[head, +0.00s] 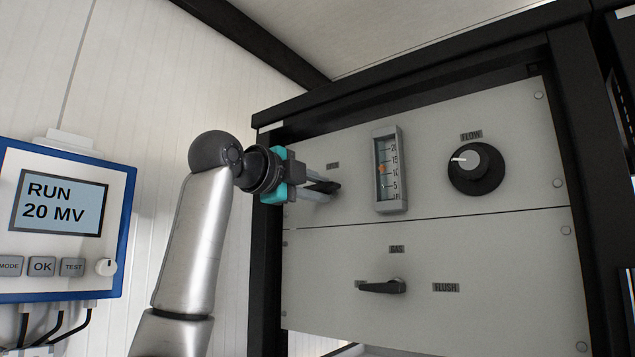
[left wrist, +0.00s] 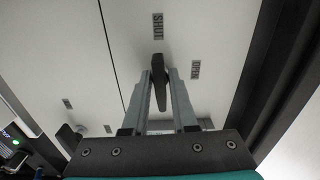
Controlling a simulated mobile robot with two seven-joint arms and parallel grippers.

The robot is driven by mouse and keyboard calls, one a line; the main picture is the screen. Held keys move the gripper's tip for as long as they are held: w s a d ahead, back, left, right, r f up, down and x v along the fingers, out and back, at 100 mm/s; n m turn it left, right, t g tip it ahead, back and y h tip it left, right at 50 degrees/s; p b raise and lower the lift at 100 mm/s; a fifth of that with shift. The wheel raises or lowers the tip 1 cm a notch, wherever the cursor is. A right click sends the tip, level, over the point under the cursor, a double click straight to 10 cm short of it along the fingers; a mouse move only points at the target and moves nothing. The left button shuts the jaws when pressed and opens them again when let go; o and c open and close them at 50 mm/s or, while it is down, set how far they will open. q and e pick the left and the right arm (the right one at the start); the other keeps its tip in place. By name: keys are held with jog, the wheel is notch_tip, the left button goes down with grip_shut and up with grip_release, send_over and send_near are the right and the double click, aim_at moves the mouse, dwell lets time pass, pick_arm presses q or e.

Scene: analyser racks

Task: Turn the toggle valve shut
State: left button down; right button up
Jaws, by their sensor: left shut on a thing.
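The toggle valve's black lever (head: 325,187) is on the upper left of the grey panel. In the left wrist view the lever (left wrist: 159,85) lies between the two fingers, its narrow end towards my gripper's palm. A SHUT label (left wrist: 157,26) is above its wide end and an OPEN label (left wrist: 195,69) is to its right. The head view shows a small label (head: 332,165) above the lever. My left gripper (head: 328,189) reaches in from the left and is shut on the lever. The fingers hide part of the lever in the head view. My right gripper is not in view.
A flow gauge (head: 389,170) stands close to the right of the lever, with the FLOW knob (head: 476,165) beyond it. A GAS/FLUSH lever (head: 383,287) is on the lower panel. The black frame post (head: 268,250) is close at left. A blue-edged display unit (head: 60,222) hangs on the wall.

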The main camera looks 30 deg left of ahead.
pick_arm(q)
jog(key=shift+d+m, duration=0.1)
jog(key=shift+m, duration=0.3)
jog(key=shift+f, duration=0.1)
jog(key=c, duration=0.9)
grip_release()
jog(key=shift+s, duration=0.1)
jog(key=shift+o, duration=0.2)
jog(key=shift+s, duration=0.35)
jog(key=s+a+b, duration=0.1)
jog(key=s+b, duration=0.3)
jog(key=s, duration=1)
jog(key=shift+s, duration=0.2)
jog(key=shift+a, duration=0.1)
